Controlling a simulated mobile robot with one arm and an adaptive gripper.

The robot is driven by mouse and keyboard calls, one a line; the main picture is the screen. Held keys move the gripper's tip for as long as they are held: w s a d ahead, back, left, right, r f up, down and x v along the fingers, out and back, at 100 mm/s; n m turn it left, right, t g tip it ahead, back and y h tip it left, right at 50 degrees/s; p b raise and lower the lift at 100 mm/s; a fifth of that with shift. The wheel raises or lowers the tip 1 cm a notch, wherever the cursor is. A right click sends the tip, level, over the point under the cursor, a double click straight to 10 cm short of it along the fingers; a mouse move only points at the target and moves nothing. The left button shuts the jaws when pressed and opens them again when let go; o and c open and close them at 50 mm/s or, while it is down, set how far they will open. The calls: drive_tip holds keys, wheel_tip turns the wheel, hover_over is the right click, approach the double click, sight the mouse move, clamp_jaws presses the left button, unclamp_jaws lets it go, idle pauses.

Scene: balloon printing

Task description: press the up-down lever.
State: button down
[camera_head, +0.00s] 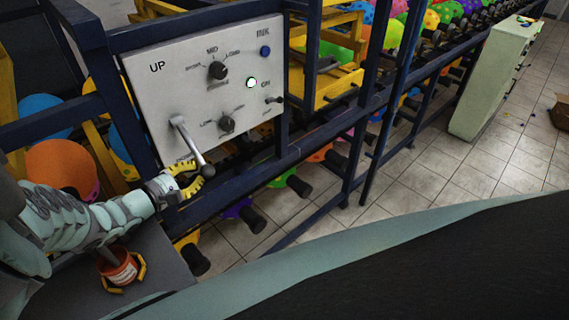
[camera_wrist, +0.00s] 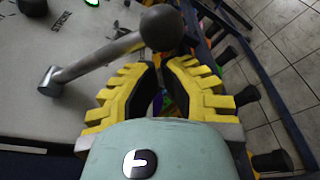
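The up-down lever (camera_head: 190,142) is a grey metal rod with a dark ball at its end. It sticks out of the lower left of the control panel (camera_head: 160,92) and slants down to the right. In the wrist view the lever (camera_wrist: 100,62) crosses from the left, and its ball (camera_wrist: 162,28) sits just beyond the fingertips. My gripper (camera_head: 199,176) has yellow ribbed fingers and is beside the ball. In the wrist view my gripper (camera_wrist: 161,72) is open, with nothing between its fingers. I cannot tell whether a finger touches the ball.
The panel also has a mid knob (camera_head: 217,70), a lower knob (camera_head: 227,124), a lit green button (camera_head: 251,83), a blue button (camera_head: 265,51) and a small switch (camera_head: 273,100). A blue frame rail (camera_head: 300,146) runs below it. Tiled floor (camera_head: 430,165) lies to the right.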

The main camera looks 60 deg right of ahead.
drive_tip(key=shift+s+a+r+n+p, duration=0.1)
drive_tip(key=shift+s+r+n+p, duration=0.15)
drive_tip(key=shift+r+n+p, duration=0.15)
drive_tip(key=shift+s+r+p, duration=0.15)
drive_tip(key=shift+p, duration=0.2)
wheel_tip(320, 180, up, 14)
drive_tip(key=s+n+g+y+p, duration=0.1)
drive_tip(key=s+n+g+p, duration=0.1)
drive_tip(key=n+p, duration=0.5)
drive_tip(key=shift+s+a+g+y+p, duration=0.2)
drive_tip(key=shift+a+g+y+p, duration=0.15)
drive_tip(key=shift+p, duration=2.25)
drive_tip(key=v, duration=1)
drive_tip(key=shift+w, duration=0.4)
